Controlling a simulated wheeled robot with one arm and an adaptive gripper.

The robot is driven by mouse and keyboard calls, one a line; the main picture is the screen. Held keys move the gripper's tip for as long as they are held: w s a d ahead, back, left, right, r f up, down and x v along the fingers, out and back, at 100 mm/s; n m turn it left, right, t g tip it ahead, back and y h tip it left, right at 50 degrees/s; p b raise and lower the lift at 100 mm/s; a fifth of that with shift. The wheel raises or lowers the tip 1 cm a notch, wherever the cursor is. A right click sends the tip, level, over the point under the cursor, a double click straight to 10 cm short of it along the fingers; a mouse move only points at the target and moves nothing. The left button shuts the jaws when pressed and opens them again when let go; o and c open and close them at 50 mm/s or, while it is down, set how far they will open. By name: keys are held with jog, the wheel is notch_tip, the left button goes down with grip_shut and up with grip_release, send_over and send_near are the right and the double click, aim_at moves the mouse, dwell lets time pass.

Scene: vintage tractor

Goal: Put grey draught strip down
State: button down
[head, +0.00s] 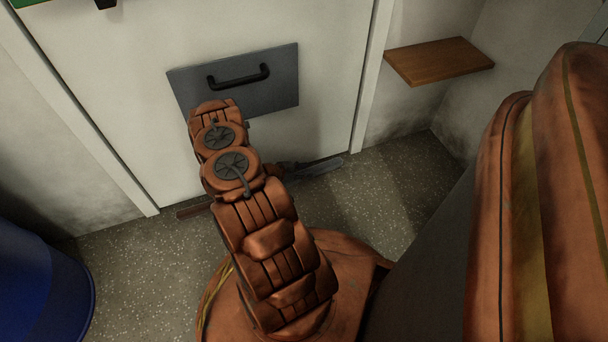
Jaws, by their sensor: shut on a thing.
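The grey draught strip (325,165) is a long thin bar low at the foot of the white door, slanting up to the right. My gripper (291,168) is shut on it, just right of my wrist. My arm hides the strip's middle. A brownish end (194,210) shows left of my arm; I cannot tell whether it is the same piece. I cannot tell whether the strip touches the floor or the door.
The white door (125,90) has a grey plate with a black handle (238,76). A small wooden shelf (438,61) is on the wall at right. A blue drum (40,280) stands at lower left. The speckled floor (150,270) is clear between drum and arm.

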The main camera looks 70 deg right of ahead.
jog(key=shift+f, duration=0.5)
jog(key=shift+f, duration=0.1)
jog(key=c, duration=0.7)
grip_release()
jog(key=shift+w+a+r, duration=0.2)
jog(key=shift+r, duration=0.1)
jog(key=p+v, duration=0.4)
jog(key=v, duration=0.7)
jog(key=shift+a, duration=0.2)
jog(key=shift+s, duration=0.1)
